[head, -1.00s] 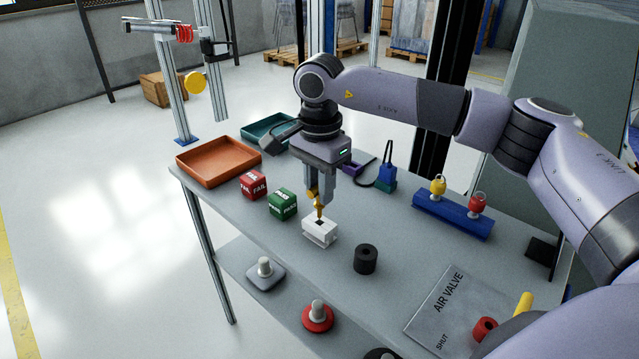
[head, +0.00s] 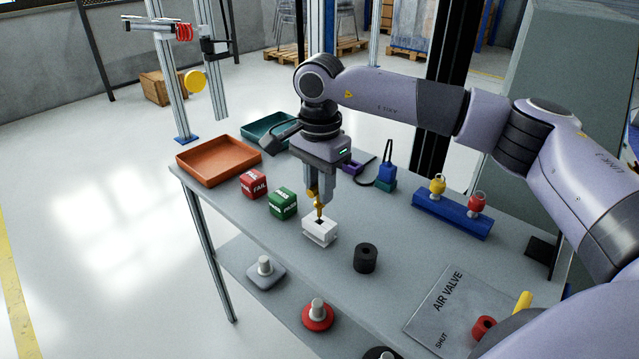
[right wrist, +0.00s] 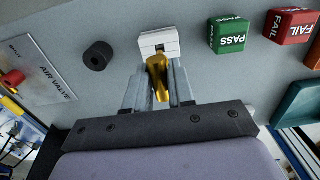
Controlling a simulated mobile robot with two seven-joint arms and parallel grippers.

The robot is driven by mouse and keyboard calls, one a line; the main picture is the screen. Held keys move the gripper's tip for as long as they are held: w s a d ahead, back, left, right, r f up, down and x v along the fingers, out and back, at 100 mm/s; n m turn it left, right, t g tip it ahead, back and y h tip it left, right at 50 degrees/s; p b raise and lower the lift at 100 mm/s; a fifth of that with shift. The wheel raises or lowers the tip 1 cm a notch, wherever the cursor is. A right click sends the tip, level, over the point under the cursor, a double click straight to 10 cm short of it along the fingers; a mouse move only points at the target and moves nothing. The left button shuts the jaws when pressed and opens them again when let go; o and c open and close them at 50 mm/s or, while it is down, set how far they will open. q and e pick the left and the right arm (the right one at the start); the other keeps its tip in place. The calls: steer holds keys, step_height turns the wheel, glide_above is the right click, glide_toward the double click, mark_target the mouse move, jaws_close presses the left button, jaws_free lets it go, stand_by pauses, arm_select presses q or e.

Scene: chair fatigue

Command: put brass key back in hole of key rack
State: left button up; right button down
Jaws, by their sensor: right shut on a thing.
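The brass key (head: 320,207) hangs point-down in my right gripper (head: 319,196), which is shut on it. The white key rack (head: 319,233) stands on the table right under the key, with a dark hole in its top. The key's lower tip is at the hole; I cannot tell how far in it is. In the right wrist view the brass key (right wrist: 158,76) lies between the fingers, and its far end meets the dark hole of the white key rack (right wrist: 159,42). My left gripper is not in view.
A green PASS cube (head: 283,204) and red FAIL cube (head: 254,185) stand left of the rack. A black cylinder (head: 366,258) stands to its right. An orange tray (head: 218,160) is at the far left corner, and a blue block (head: 453,214) with two small padlock-like pieces is at right.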

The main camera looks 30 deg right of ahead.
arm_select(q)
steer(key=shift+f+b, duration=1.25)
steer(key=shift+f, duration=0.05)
arm_select(e)
steer(key=shift+f, duration=2.1)
steer(key=c, duration=0.9)
jaws_free()
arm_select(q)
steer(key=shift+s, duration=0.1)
arm_select(e)
steer(key=shift+r, duration=0.65)
step_height(320, 180, up, 6)
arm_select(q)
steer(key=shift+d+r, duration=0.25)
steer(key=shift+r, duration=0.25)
